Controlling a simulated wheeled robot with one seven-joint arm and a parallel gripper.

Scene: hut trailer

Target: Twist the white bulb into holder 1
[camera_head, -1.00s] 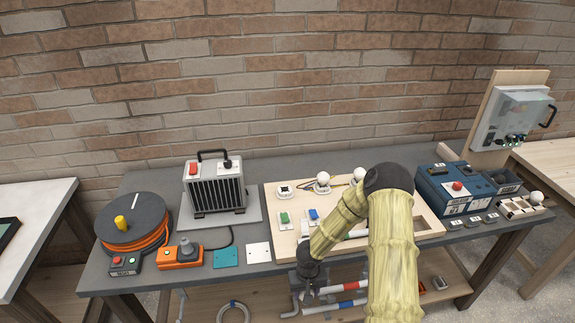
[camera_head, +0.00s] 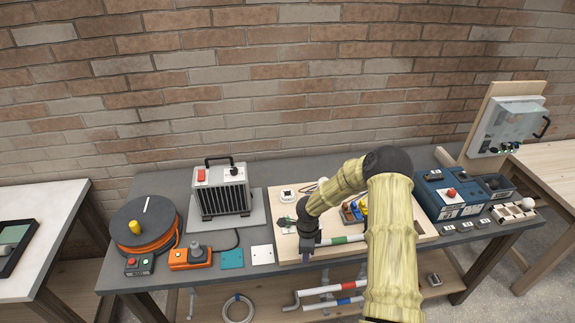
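A round white bulb (camera_head: 528,204) sits at the right end of the table, in a small pale wooden tray (camera_head: 507,216). An empty-looking white holder (camera_head: 287,194) with a dark centre is at the back left of the wooden board (camera_head: 286,250). Holder numbers are too small to read. My arm hides most of the board's back middle, including other bulbs there. My gripper (camera_head: 306,253) is over the board's front left part, away from the tray bulb. Its fingers are too small to tell whether they are open or shut.
A blue box (camera_head: 452,193) with a red button stands between the board and tray. A grey heater (camera_head: 221,190), an orange cable reel (camera_head: 145,229) and an orange switch box (camera_head: 190,257) are on the left. Pipes (camera_head: 325,290) lie on the lower shelf.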

